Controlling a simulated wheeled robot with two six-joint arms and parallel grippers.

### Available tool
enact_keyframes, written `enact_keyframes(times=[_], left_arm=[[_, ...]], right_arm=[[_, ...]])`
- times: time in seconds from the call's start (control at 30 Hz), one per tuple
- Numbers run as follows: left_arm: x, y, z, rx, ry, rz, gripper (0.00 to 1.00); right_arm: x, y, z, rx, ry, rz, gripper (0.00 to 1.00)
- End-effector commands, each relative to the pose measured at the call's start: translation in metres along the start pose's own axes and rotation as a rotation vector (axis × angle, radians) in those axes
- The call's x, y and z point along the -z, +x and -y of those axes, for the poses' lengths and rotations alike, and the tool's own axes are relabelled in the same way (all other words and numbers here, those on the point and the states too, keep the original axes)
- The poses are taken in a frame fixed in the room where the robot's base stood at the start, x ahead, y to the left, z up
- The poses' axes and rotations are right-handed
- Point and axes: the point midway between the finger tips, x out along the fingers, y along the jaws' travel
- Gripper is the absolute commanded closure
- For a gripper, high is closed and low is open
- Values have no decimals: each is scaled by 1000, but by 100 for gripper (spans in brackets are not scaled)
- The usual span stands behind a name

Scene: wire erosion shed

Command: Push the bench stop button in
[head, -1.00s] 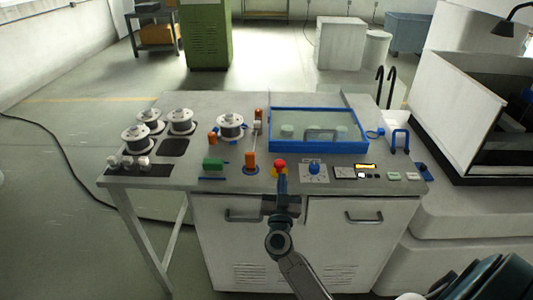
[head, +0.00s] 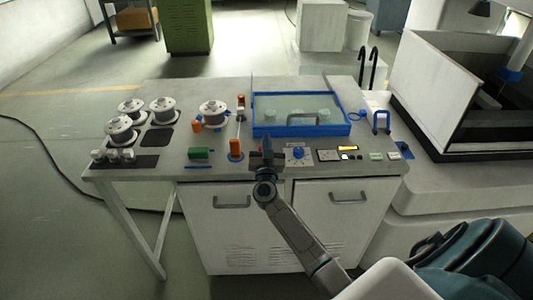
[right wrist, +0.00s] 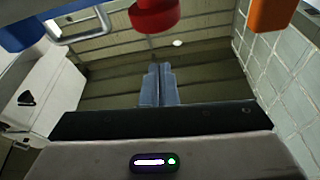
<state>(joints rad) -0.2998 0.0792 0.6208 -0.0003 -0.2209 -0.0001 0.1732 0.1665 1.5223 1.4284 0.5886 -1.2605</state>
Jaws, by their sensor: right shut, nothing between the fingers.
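My right gripper (head: 267,146) is at the front of the bench top (head: 215,170), between an orange-handled control and the blue knob. It hides the red stop button in the head view. In the right wrist view the red button (right wrist: 155,14) is at the top edge, partly cut off, beyond my gripper's fingertips (right wrist: 158,68). The fingers are shut together and empty. A gap shows between the fingertips and the button in that picture; I cannot tell whether the button is pressed. My left gripper is not in view.
The orange handle (head: 235,148) stands just left of my right gripper, and the blue knob (head: 298,153) just right. Behind is a blue-framed glass lid (head: 300,129). Wire spools (head: 165,112) stand at the left. Cabinet doors (head: 230,240) are below.

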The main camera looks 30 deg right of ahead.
Motion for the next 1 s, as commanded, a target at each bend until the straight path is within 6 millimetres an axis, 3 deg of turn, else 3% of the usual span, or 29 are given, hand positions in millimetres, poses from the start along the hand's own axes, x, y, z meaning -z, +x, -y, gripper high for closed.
enact_keyframes(times=[0.03,0.1,0.23,0.73,1.0], left_arm=[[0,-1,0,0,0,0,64],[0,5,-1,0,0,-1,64],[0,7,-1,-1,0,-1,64],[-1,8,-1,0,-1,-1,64],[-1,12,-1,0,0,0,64]], right_arm=[[-2,7,0,-1,-1,2,100],[-19,-2,0,-1,-2,4,100],[-32,-6,0,-1,-1,2,100],[-39,-9,0,0,0,0,100],[-62,-17,-2,0,2,5,100]])
